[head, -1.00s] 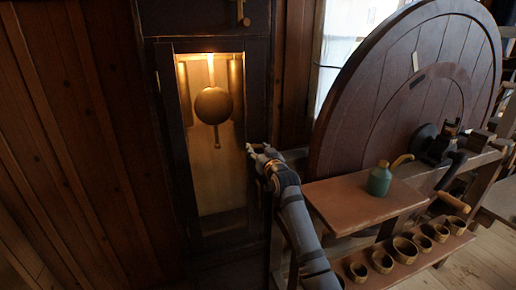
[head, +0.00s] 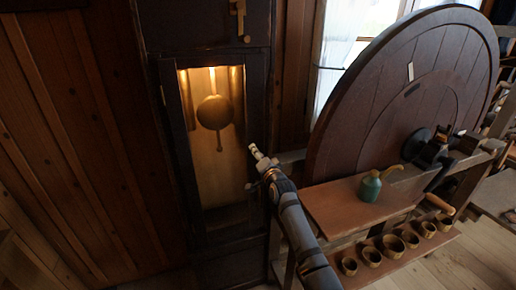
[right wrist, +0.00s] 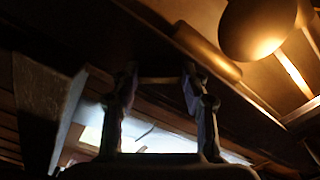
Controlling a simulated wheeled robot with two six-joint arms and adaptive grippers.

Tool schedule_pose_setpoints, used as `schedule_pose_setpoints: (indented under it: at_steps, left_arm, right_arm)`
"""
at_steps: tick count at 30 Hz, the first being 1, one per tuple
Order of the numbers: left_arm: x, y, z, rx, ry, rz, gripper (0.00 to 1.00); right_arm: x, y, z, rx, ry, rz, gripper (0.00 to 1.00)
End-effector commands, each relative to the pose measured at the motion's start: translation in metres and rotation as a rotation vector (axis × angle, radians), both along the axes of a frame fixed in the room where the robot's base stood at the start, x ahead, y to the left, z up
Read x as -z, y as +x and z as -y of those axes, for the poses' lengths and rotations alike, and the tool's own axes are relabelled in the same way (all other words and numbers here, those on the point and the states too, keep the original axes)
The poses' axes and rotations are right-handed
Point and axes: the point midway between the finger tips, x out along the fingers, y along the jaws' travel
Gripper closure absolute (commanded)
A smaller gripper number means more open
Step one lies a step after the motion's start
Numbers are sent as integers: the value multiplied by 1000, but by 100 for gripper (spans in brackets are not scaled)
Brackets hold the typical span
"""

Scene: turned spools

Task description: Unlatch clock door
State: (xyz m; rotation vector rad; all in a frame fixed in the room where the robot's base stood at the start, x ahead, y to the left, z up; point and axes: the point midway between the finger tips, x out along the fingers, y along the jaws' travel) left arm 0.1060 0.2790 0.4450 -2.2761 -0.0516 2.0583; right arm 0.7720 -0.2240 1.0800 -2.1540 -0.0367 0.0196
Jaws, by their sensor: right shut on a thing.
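The tall clock's glazed door (head: 171,130) has a dark wooden frame and appears closed, with a lit brass pendulum (head: 215,112) behind it. My right gripper (head: 254,151) is at the right edge of this door, at mid height. In the right wrist view, its two fingers (right wrist: 160,86) stand on either side of a thin brownish bar (right wrist: 159,80), which looks like the latch. The gripper is shut on this latch. In the head view the fingers hide the latch. The pendulum (right wrist: 262,28) shows at the upper right of the wrist view. My left gripper is out of view.
A large round wooden wheel (head: 370,110) stands to the right. A shelf (head: 335,212) in front of it holds a green oil can (head: 370,188). Several small wooden cups (head: 393,246) line a lower shelf. A brass fitting (head: 240,18) is on the clock above the door.

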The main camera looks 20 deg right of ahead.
Motion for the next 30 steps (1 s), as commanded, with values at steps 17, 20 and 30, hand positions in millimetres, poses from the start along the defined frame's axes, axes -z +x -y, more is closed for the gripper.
schedule_pose_setpoints:
  at_steps: [17, 20, 30]
  left_arm:
    - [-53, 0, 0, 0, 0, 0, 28]
    - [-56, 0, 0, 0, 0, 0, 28]
    - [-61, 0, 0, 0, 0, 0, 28]
  right_arm:
    - [-3, 0, 0, 0, 464, -16, 87]
    - [-2, 0, 0, 0, 512, -18, 87]
    - [0, 0, 0, 0, 594, -19, 87]
